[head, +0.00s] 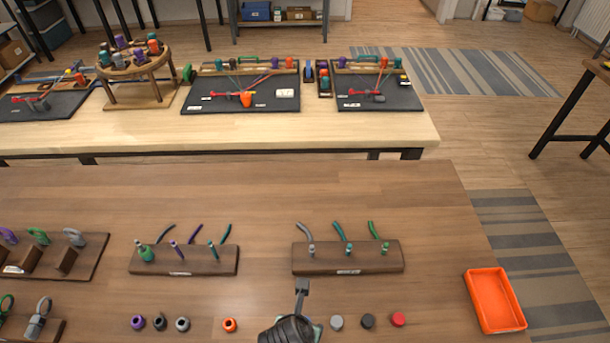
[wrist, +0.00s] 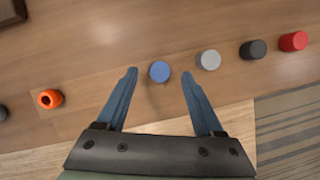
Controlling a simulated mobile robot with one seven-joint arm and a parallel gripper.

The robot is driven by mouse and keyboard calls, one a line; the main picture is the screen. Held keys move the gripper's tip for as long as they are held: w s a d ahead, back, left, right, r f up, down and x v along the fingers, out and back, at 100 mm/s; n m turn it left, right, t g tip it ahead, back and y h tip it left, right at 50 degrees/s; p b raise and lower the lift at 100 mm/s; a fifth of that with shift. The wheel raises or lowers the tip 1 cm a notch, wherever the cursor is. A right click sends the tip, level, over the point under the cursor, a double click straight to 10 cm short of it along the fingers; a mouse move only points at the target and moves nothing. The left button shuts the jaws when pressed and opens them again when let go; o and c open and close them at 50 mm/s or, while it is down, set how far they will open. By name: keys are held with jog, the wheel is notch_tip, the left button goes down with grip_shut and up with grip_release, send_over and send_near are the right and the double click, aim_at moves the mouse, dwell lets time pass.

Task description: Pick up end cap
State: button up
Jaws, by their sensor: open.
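Several short round end caps stand in a row on the near wooden table. In the wrist view a blue end cap (wrist: 159,72) lies between the tips of my gripper (wrist: 158,80), with a gap on each side. My gripper (head: 301,288) is open and empty. To the right are a grey cap (wrist: 209,60), a black cap (wrist: 253,49) and a red cap (wrist: 293,41). The head view shows the grey (head: 336,322), black (head: 367,321) and red (head: 398,319) caps too. There my gripper mostly hides the blue one.
An orange piece with a hole (head: 229,325) and several similar darker pieces stand left of my gripper. Two wooden blocks with cords, left (head: 183,262) and right (head: 346,258), stand behind. An orange tray (head: 494,300) sits at the right edge. Bare tabletop surrounds the caps.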

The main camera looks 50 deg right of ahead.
jog(key=shift+x, duration=0.9)
jog(key=shift+r, duration=0.1)
grip_shut()
notch_tip(320, 180, up, 10)
jog(key=shift+p, duration=0.3)
